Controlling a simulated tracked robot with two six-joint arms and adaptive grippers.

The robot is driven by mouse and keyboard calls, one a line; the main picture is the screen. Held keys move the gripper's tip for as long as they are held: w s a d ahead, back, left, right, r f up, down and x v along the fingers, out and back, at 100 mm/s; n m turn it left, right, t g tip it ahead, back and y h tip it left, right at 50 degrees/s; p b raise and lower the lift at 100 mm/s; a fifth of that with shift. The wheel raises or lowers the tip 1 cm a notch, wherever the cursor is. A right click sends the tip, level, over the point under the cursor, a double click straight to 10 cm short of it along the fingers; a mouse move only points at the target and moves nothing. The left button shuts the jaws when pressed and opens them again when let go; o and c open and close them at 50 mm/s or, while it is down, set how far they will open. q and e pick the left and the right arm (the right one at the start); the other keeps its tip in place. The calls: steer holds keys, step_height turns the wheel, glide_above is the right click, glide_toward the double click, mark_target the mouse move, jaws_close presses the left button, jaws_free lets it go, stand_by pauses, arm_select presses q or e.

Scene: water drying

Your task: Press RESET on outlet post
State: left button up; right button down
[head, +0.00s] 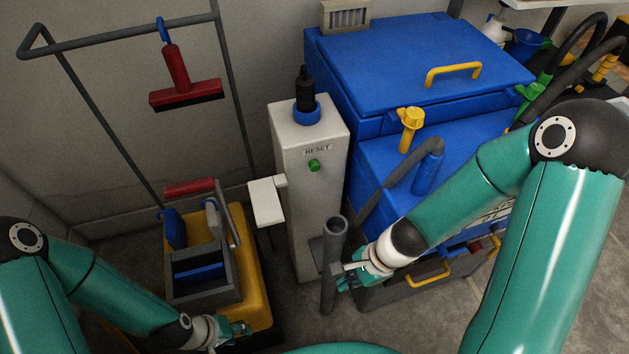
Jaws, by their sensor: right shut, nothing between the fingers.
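The outlet post (300,210) is a light grey upright box in the middle of the head view. Its front carries the word RESET, with a round green button (314,165) just below it. The button is in plain view and nothing touches it. My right gripper (347,281) is shut and empty, low and to the right of the button, close beside a dark grey upright tube (334,245). I cannot tell whether it touches the tube. My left gripper (243,330) is low at the front, beside the yellow cart; its finger opening is too small to judge.
A blue machine (410,60) with yellow handles stands right of the post. A yellow cart (255,290) with a grey caddy (205,292) stands to the left. A white panel (266,202) juts from the post's left side. A red squeegee (178,80) hangs at upper left.

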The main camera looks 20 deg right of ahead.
mark_target(315, 167)
steer(key=w+r+m+t+y+b, duration=0.1)
steer(key=w+r+m+t+b, duration=0.1)
steer(key=w+r+m, duration=0.1)
steer(key=w+r+m+t+b, duration=0.2)
steer(key=w+r+m+t, duration=0.1)
steer(key=m, duration=0.3)
steer(key=w+r+m+t+y+b, duration=0.1)
steer(key=w+r+m+t+b, duration=0.1)
steer(key=w+r+m+t, duration=0.1)
steer(key=shift+w+d+r+m+y, duration=0.1)
steer(key=shift+w+r+m+y, duration=0.2)
steer(key=shift+w+r+m, duration=0.5)
arm_select(q)
step_height(315, 167, down, 8)
steer(key=shift+r, duration=0.15)
arm_select(e)
steer(key=shift+w+d+r+t, duration=0.15)
steer(key=shift+w+r+t, duration=0.15)
steer(key=shift+r+t, duration=0.1)
arm_select(q)
steer(key=shift+r+p, duration=1.1)
arm_select(e)
steer(key=w, duration=0.8)
steer(key=shift+w, duration=0.4)
steer(key=shift+w+f, duration=0.1)
steer(key=shift+w, duration=0.3)
